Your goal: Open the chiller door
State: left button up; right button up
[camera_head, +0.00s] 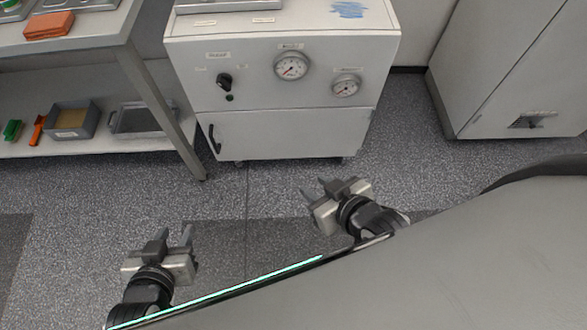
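The chiller (283,80) is a white cabinet at the top middle of the head view, with two round gauges and a black knob on its upper panel. Its lower door (290,134) is closed, with a black curved handle (214,139) at the door's left edge. My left gripper (175,235) is open and empty above the floor, well below the handle in the picture. My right gripper (314,188) is open and empty, below the door and to the right of the handle. Neither gripper touches the chiller.
A metal table (120,42) with a lower shelf (90,146) stands left of the chiller. Its front leg comes close to the chiller's left side. The shelf holds a grey bin (88,121) and tools. A grey cabinet (500,70) stands right. The floor (245,185) between is clear.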

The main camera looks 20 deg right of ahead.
aim_at(262, 134)
jog(key=u, duration=0.05)
jog(key=i, duration=0.4)
jog(key=z, duration=1.25)
jog(key=k, duration=0.85)
jog(key=u, duration=1.7)
jog(key=i, duration=1)
jog(key=z, duration=0.05)
